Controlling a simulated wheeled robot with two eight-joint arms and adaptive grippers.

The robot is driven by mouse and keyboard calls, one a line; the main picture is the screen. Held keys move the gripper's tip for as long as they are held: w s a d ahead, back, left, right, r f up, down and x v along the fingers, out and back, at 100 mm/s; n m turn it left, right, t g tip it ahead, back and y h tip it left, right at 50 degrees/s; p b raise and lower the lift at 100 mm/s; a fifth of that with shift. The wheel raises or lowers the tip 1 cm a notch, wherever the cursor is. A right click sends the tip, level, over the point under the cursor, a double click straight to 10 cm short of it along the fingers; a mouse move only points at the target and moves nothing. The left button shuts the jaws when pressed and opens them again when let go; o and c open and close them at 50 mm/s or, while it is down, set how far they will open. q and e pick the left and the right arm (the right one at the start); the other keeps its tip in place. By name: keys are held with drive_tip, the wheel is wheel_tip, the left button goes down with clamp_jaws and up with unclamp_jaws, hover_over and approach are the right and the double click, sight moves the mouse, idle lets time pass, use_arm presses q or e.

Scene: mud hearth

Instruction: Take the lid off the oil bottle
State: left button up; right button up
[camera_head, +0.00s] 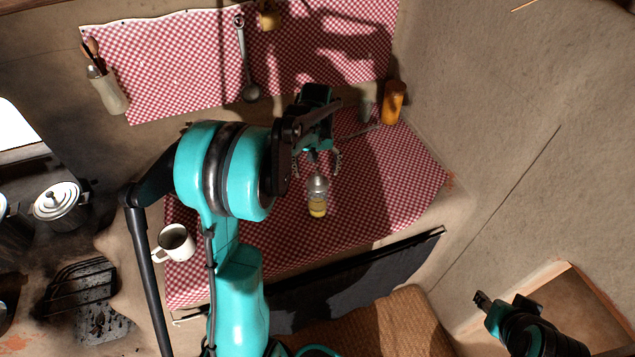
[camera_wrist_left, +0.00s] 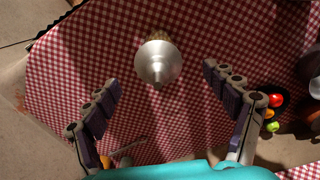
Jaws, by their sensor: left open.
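The oil bottle (camera_head: 318,209) stands upright on the red checked cloth, with yellow oil in it. Its grey metal lid (camera_head: 317,183) is on top. In the left wrist view the lid (camera_wrist_left: 157,62) shows from above as a shiny cone with a small tip, and it hides most of the bottle. My left gripper (camera_head: 323,164) is just above the lid, open and empty. In the left wrist view its fingers (camera_wrist_left: 162,78) are spread on either side of the lid, apart from it. My right gripper (camera_head: 482,299) is at the lower right, far from the bottle; its jaws are too small to read.
A white mug (camera_head: 175,243) stands at the cloth's left. An orange jar (camera_head: 393,102) stands at the back right. Small red, orange and green items (camera_wrist_left: 273,112) lie at the right in the left wrist view. A lidded pot (camera_head: 60,204) is at the far left. Cloth around the bottle is clear.

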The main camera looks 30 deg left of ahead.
sight(318, 177)
use_arm(q)
wheel_tip(318, 177, down, 5)
drive_tip(key=shift+w+d+r+b, duration=0.15)
drive_tip(key=shift+r+b, duration=0.05)
drive_tip(key=shift+b, duration=0.5)
drive_tip(key=shift+r, duration=0.1)
drive_tip(key=c, duration=1)
